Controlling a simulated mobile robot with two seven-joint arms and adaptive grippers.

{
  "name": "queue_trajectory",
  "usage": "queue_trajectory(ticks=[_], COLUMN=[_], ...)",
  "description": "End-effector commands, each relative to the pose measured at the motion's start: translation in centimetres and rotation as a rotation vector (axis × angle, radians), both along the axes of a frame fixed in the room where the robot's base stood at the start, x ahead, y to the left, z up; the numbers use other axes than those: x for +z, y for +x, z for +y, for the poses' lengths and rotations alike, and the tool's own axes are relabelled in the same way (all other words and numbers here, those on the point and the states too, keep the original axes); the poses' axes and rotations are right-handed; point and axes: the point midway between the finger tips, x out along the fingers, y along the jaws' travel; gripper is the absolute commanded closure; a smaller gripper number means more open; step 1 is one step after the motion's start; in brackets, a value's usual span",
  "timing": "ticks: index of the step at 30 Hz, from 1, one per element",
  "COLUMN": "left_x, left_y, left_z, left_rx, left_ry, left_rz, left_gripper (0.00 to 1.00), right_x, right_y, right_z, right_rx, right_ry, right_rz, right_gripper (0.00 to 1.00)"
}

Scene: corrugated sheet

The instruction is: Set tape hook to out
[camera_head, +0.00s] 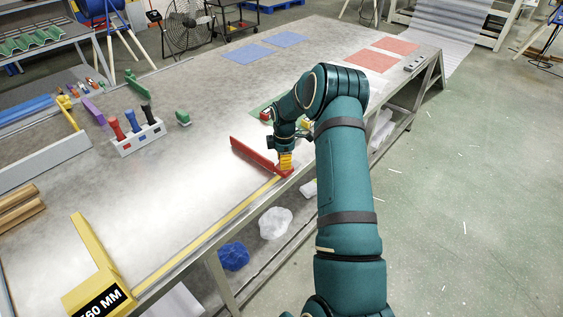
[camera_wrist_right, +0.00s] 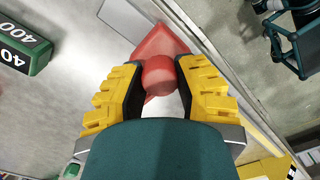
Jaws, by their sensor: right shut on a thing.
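My right gripper (camera_head: 286,163) is at the near edge of the table. In the wrist view its two yellow fingers (camera_wrist_right: 160,82) are shut on the round knob of a red hook piece (camera_wrist_right: 158,40). In the head view this red piece (camera_head: 252,152) has a long bar reaching left across the table from under the gripper. The exact join of tape and red piece is hidden. My left gripper is not in view.
A green numbered block (camera_wrist_right: 25,48) lies beside the gripper. Blue (camera_head: 247,54) and red (camera_head: 372,60) mats lie at the far end.

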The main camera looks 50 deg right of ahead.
Motion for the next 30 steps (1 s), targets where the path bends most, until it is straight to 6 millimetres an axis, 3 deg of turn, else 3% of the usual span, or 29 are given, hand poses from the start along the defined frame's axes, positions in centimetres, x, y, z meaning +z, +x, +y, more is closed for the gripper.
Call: queue_trajectory(ticks=[13,14,16,26,30], left_x=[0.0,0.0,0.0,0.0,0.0], left_y=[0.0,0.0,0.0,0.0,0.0], left_z=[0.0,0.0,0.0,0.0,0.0], left_rx=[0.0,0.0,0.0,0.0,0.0], left_ry=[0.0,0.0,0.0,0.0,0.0], left_rz=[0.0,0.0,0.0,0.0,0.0], left_gripper=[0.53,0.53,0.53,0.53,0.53], right_x=[-0.1,-0.1,-0.1,0.1,1.2], right_y=[0.0,0.0,0.0,0.0,0.1], right_z=[-0.1,-0.1,-0.1,-0.1,-0.2], right_rx=[0.001,0.001,0.001,0.001,0.001], right_ry=[0.001,0.001,0.001,0.0,0.0], right_rz=[0.0,0.0,0.0,0.0,-0.002], right_gripper=[1.0,0.6,0.35,0.34,0.34])
